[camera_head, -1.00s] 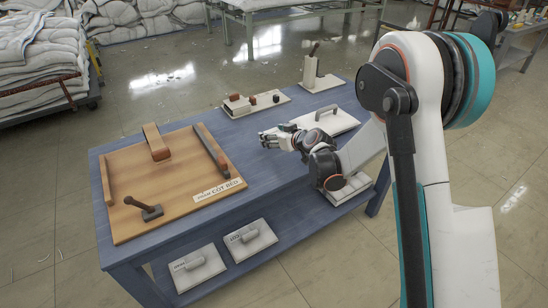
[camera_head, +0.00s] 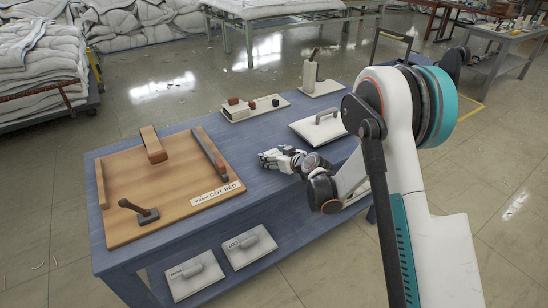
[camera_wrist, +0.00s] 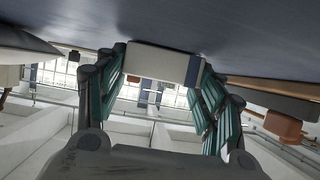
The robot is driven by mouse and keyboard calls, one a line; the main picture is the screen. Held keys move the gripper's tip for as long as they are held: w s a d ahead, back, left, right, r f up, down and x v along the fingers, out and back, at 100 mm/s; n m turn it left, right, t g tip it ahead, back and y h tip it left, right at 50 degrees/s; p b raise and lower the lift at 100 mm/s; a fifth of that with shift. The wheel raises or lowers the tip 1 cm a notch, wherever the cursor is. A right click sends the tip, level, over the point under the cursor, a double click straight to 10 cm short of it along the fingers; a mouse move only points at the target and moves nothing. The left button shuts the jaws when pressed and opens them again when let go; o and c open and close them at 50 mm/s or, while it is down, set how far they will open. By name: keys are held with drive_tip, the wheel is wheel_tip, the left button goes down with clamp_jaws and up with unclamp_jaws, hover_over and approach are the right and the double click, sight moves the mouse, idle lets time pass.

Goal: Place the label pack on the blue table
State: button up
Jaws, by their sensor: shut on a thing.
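My gripper (camera_head: 272,160) is low over the right-middle of the blue table (camera_head: 255,190), between the wooden board and a white plate with a handle. In the wrist view my gripper (camera_wrist: 160,75) is shut on a small white block with a dark blue band at one end, which I take to be the label pack (camera_wrist: 160,63). The block is very close to the blue table surface (camera_wrist: 240,30), which fills the top of that view. I cannot tell whether it touches. In the head view the pack is not clearly visible at the fingers.
The wooden board (camera_head: 115,205) with blocks and a dark-handled tool covers the table's left. The white handled plate (camera_head: 305,130) lies behind my gripper. Small trays (camera_head: 243,113) stand at the back edge. White plates (camera_head: 250,247) sit on the lower shelf. Bare blue surface surrounds my gripper.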

drive_tip(key=o, duration=1)
drive_tip(key=shift+f, duration=0.1)
drive_tip(key=shift+o, duration=0.2)
